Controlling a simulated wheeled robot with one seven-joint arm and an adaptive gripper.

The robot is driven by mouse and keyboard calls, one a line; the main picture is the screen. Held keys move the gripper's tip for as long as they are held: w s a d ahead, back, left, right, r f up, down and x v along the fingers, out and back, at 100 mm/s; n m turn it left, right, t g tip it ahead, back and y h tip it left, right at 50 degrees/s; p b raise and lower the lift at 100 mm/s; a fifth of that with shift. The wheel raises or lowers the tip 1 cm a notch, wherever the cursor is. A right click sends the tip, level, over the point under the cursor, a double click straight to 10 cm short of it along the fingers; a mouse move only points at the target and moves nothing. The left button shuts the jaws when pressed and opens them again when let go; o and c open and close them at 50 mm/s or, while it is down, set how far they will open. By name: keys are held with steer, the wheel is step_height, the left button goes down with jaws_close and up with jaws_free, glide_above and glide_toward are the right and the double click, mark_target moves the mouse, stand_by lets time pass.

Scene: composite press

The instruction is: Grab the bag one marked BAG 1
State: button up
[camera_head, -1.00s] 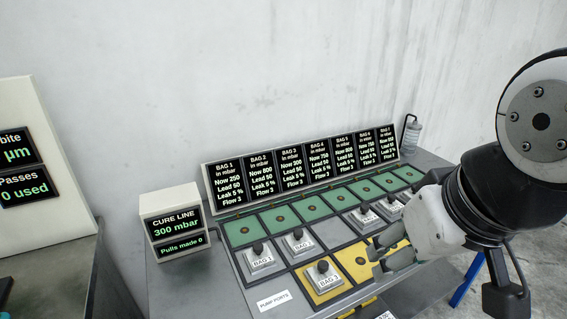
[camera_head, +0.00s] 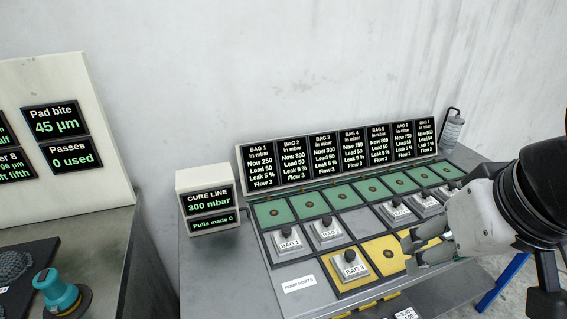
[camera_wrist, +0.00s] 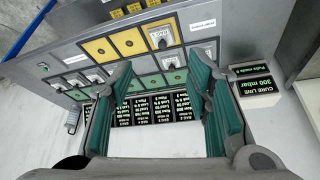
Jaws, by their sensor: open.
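The block marked BAG 1 (camera_head: 286,240) is a pale square plate with a dark knob. It sits in the leftmost slot of the grey row on the bench panel. My gripper (camera_head: 408,250) is open and empty, well to the right of it and near the yellow slots. In the wrist view my gripper (camera_wrist: 160,62) shows two green-padded fingers spread apart over the panel. BAG 1 cannot be made out clearly there; the right finger covers part of that area.
BAG 2 (camera_head: 326,232) stands just right of BAG 1. Another knobbed block (camera_head: 349,264) sits on a yellow slot. Green slots (camera_head: 312,202) and a display board (camera_head: 340,160) lie behind. The cure line box (camera_head: 206,202) stands left. A sander (camera_head: 58,294) is at lower left.

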steer(key=shift+o, duration=0.5)
steer(key=w+a+f+n+g+h+b, duration=0.2)
steer(key=w+a+f+n+h+b, duration=0.25)
steer(key=w+f+n, duration=0.5)
steer(key=w+a+f+n+g+h+b, duration=0.3)
steer(key=w+a+f+n+h+b, duration=0.25)
steer(key=w, duration=0.65)
steer(key=w+a+f+n+t+h+b, duration=0.1)
steer(key=a+f+n+t, duration=0.2)
steer(key=a+f, duration=0.3)
steer(key=w+a+f+n+t+h+b, duration=0.1)
steer(key=w+a+f+n+t+h, duration=0.1)
steer(key=a+f, duration=0.4)
steer(key=w+a+f+n+t+h+b, duration=0.1)
steer(key=w+a+f+n+t+h, duration=0.1)
steer(key=a+f+n+t, duration=0.2)
steer(key=shift+w+a+f+n+t+b, duration=0.1)
steer(key=shift+a+f+n+t+b, duration=0.1)
steer(key=shift+a+f, duration=0.75)
steer(key=shift+a+f+n+t+b, duration=0.1)
steer(key=shift+a+f+t+b, duration=0.1)
steer(key=shift+a+f, duration=0.7)
glide_toward(283, 230)
steer(key=x, duration=0.2)
steer(key=f+x, duration=0.1)
steer(key=x, duration=0.1)
steer(key=shift+d, duration=0.3)
steer(key=shift+x, duration=2.65)
steer(key=shift+w, duration=0.1)
jaws_close()
